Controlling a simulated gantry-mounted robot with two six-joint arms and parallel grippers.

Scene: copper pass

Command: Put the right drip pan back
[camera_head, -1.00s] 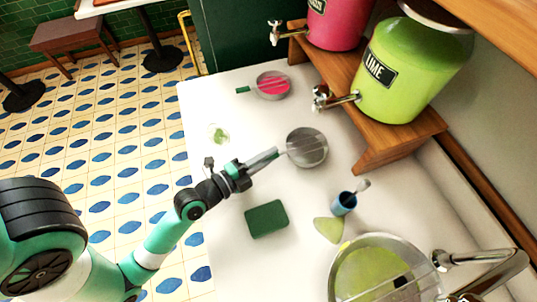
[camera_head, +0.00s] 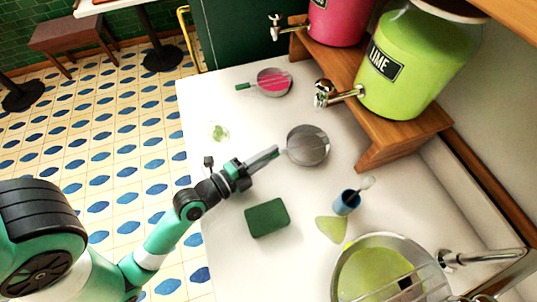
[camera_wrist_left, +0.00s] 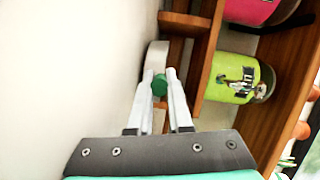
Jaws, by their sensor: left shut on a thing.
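The right drip pan (camera_head: 308,146) is a round grey pan in front of the lime dispenser's stand. My left gripper (camera_head: 277,153) reaches in from the left and is shut on the pan's handle. In the left wrist view the green handle end (camera_wrist_left: 159,86) sits between the fingertips (camera_wrist_left: 160,76), with the pale pan edge (camera_wrist_left: 157,54) beyond it. I cannot tell whether the pan touches the counter. The lime dispenser (camera_head: 417,68) has a silver tap (camera_head: 323,94) above and to the right of the pan. My right gripper is not in view.
A second pan with pink liquid (camera_head: 273,82) lies near the pink dispenser (camera_head: 337,20). A green sponge (camera_head: 267,218), blue cup (camera_head: 345,203), pale green wedge (camera_head: 331,229) and sink (camera_head: 375,275) are nearer. The wooden stand (camera_head: 400,142) edges the counter's right side.

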